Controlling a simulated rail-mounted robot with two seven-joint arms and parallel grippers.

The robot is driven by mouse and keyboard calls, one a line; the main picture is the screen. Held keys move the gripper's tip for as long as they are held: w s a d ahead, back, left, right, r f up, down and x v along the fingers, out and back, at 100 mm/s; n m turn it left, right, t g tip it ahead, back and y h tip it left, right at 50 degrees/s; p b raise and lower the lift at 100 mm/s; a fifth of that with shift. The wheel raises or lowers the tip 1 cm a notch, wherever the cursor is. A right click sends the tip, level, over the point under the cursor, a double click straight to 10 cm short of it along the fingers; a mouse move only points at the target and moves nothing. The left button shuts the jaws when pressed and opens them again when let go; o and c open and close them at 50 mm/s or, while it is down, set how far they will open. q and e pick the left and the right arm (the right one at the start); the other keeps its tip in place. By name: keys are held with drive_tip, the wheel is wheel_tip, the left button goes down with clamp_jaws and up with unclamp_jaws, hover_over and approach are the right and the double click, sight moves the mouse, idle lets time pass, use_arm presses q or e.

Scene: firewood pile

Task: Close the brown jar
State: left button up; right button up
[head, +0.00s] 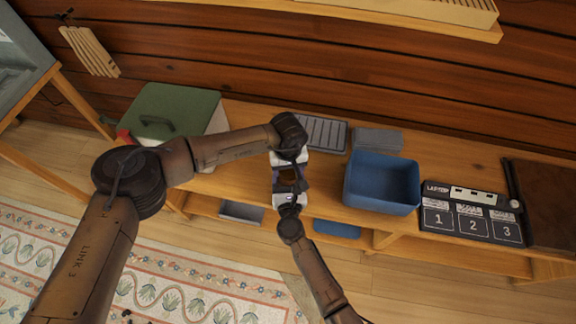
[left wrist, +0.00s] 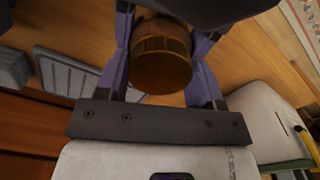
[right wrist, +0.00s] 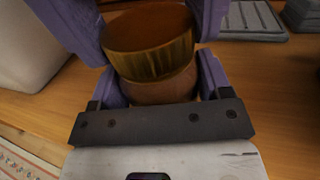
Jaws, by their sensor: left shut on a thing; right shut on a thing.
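The brown jar (right wrist: 162,88) is a rounded brown body in the right wrist view, topped by a gold-sided lid with a brown top (right wrist: 148,30). My right gripper (head: 290,190) is shut on the jar body, its purple fingers on both sides. My left gripper (head: 289,165) comes from the opposite side and is shut on the lid (left wrist: 161,70), which shows between its fingers in the left wrist view. The lid is over the jar's mouth and looks slightly tilted; I cannot tell whether it is seated. In the head view the grippers mostly hide the jar.
The jar is at the wooden bench's front edge. A blue bin (head: 382,182) stands to the right, with a numbered black panel (head: 472,218) beyond. A grey ribbed tray (head: 320,134) and grey block (head: 378,140) lie behind. A green-lidded box (head: 172,110) stands left, near my left arm.

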use_arm(q)
drive_tip(key=o, duration=1.1)
wheel_tip(320, 180, up, 12)
drive_tip(key=shift+a, duration=0.1)
use_arm(e)
drive_tip(key=o, duration=1.8)
drive_tip(key=shift+s+p, duration=0.3)
drive_tip(key=shift+s, duration=0.3)
use_arm(q)
wheel_tip(320, 180, up, 3)
drive_tip(key=p, duration=0.2)
drive_tip(key=shift+r+p, duration=0.1)
drive_tip(key=shift+p, duration=0.2)
use_arm(e)
drive_tip(key=s, duration=1.2)
drive_tip(key=shift+s+d, duration=0.35)
drive_tip(key=shift+d, duration=0.05)
